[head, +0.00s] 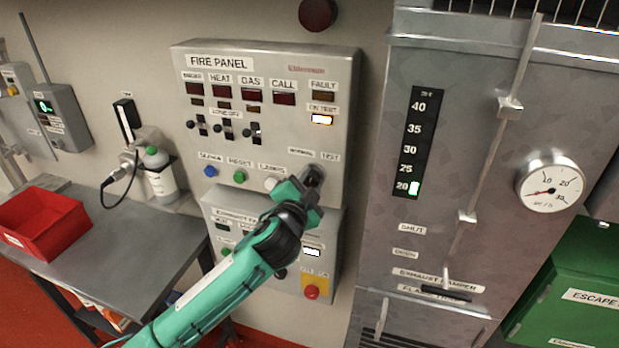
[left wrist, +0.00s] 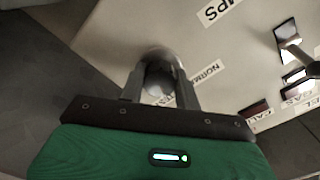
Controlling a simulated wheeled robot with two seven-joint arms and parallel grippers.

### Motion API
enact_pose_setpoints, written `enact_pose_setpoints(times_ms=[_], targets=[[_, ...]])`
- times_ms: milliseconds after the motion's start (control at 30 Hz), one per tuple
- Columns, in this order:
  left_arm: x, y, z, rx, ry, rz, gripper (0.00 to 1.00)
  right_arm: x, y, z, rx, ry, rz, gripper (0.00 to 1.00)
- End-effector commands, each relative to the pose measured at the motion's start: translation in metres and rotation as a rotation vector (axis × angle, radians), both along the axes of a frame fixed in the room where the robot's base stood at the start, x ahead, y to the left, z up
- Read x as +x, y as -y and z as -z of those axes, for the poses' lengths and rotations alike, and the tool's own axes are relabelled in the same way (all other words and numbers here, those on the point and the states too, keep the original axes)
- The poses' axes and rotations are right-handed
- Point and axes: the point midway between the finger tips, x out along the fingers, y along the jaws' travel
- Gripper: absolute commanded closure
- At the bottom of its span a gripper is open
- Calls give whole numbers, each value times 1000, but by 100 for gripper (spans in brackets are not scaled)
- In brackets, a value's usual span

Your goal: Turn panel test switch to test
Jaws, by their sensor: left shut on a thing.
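The grey fire panel (head: 268,130) is on the wall in the head view. The panel test switch (head: 313,177) sits at its lower right, under the NORMAL and TEST labels. My left gripper (head: 310,186) is at this switch and shut on it. In the left wrist view the switch's round knob (left wrist: 158,78) is between the two fingers of my left gripper (left wrist: 160,92). The fingers hide part of the switch, so I cannot tell its exact angle. My right gripper is not in view.
A lower panel with a red button (head: 312,292) is just below. A grey cabinet with a vertical rod (head: 490,140) and a gauge (head: 550,183) stands to the right. A grey table (head: 130,225) with a red bin (head: 45,222) and a bottle (head: 160,175) is at the left.

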Motion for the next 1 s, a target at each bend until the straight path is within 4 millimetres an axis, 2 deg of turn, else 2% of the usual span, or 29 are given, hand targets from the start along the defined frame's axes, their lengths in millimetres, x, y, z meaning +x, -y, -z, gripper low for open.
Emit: enact_pose_setpoints(times_ms=[200, 500, 1000], targets=[[0, 0, -1, 182, 57, 0, 90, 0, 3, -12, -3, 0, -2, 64], [0, 0, 0, 366, 116, 0, 90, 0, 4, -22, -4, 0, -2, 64], [0, 0, 1, 463, 148, 2, 90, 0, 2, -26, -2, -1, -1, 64]])
